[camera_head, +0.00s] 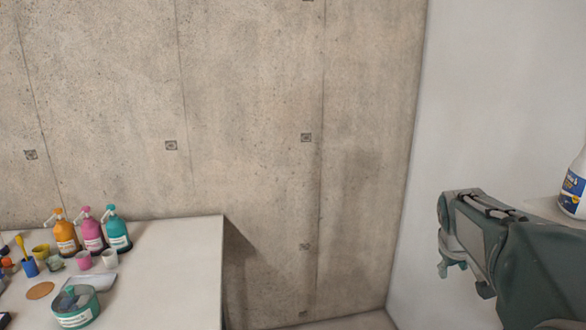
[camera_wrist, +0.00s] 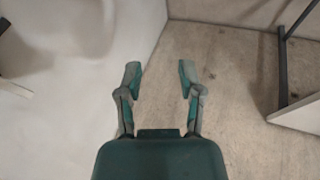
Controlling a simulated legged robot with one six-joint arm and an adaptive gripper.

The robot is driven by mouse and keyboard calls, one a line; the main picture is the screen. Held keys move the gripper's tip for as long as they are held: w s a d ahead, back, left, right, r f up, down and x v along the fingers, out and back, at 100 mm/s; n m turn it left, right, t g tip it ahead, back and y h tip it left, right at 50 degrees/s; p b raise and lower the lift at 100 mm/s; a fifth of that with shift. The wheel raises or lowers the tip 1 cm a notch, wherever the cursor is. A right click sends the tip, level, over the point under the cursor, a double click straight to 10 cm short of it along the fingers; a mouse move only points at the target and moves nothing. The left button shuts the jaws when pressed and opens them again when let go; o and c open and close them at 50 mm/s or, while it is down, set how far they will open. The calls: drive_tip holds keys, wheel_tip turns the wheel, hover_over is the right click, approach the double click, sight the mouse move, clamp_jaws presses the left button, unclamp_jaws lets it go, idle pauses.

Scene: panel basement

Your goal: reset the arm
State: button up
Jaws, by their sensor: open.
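My gripper (camera_wrist: 160,78) shows in the wrist view with its two green and grey fingers spread apart. Nothing is between the fingers, and bare floor shows beyond them. In the head view my arm comes in from the right edge, and part of my gripper (camera_head: 449,266) hangs below its front end. The arm is apart from the table and from the concrete wall.
A white table (camera_head: 170,270) at left holds pump bottles (camera_head: 92,232), a green tin (camera_head: 74,308) and several small cups. A white bottle (camera_head: 573,190) stands at the right edge. A concrete wall (camera_head: 250,100) closes the back. Clear floor (camera_wrist: 240,80) shows below the gripper.

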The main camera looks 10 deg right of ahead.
drive_tip(key=s+a+f+t+y, duration=0.1)
drive_tip(key=s+a+y, duration=0.1)
drive_tip(key=s+a, duration=0.8)
drive_tip(key=s+a+f+y, duration=0.2)
drive_tip(key=s+a, duration=0.7)
drive_tip(key=a, duration=0.4)
drive_tip(key=shift+s+a+t, duration=0.35)
drive_tip(key=shift+s+t, duration=0.05)
drive_tip(key=shift+s, duration=0.1)
